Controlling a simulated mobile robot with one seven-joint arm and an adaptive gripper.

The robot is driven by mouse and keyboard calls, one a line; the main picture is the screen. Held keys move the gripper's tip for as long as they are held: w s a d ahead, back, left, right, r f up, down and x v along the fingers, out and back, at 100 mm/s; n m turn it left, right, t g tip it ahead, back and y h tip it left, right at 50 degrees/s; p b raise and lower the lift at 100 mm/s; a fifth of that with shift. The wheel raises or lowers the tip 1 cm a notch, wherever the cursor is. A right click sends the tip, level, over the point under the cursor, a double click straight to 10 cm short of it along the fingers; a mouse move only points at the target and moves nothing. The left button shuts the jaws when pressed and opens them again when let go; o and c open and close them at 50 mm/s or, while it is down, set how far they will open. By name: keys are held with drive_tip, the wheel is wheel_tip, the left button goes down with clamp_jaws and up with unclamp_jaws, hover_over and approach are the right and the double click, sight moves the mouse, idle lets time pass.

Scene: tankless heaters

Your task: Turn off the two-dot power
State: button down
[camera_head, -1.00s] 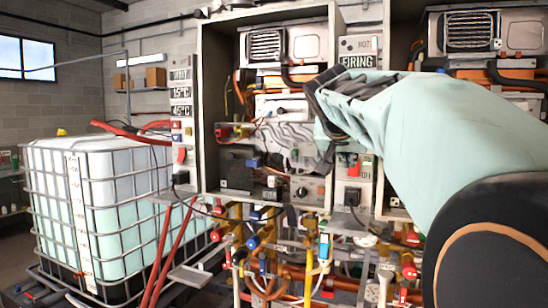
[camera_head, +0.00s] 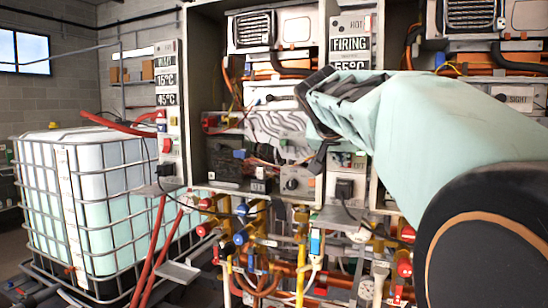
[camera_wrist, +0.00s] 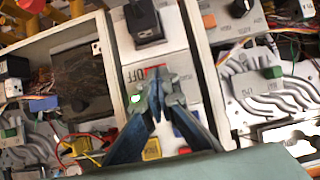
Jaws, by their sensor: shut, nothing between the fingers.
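The middle control panel (camera_head: 352,22) carries FIRING and 55°C displays. Its lower part, with an OFF label (camera_head: 360,162), is partly hidden behind my gripper (camera_head: 320,158). In the wrist view the panel appears upside down, with a red switch (camera_wrist: 153,70) beside its OFF label (camera_wrist: 153,77). My shut gripper (camera_wrist: 165,84) is empty, its tips in front of the panel right by the red switch, covering part of it. I cannot tell whether they touch. The two-dot mark is not readable.
Open heater cabinets (camera_head: 190,70) flank the panel, their side walls standing close to my gripper. A black plug (camera_wrist: 143,22) sits near the OFF label. Another panel with a red switch (camera_head: 167,145) stands left. Pipes and valves (camera_head: 300,240) crowd below; a caged tank (camera_head: 85,210) stands left.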

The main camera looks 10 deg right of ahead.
drive_tip(key=shift+f, duration=0.1)
idle(0.3)
drive_tip(key=shift+f+b, duration=0.25)
drive_tip(key=shift+b, duration=0.8)
drive_tip(key=shift+w, duration=0.1)
drive_tip(key=shift+d+t+b, duration=0.1)
drive_tip(key=shift+t+b, duration=0.2)
drive_tip(key=shift+b, duration=0.5)
drive_tip(key=shift+f, duration=0.1)
drive_tip(key=shift+w+f+t+h+b, duration=0.15)
drive_tip(key=shift+f+t+h+b, duration=0.15)
drive_tip(key=shift+b, duration=0.95)
drive_tip(key=t+h+b, duration=0.1)
drive_tip(key=b, duration=0.7)
drive_tip(key=shift+f, duration=0.4)
drive_tip(key=shift+r+p, duration=0.35)
drive_tip(key=shift+r, duration=0.2)
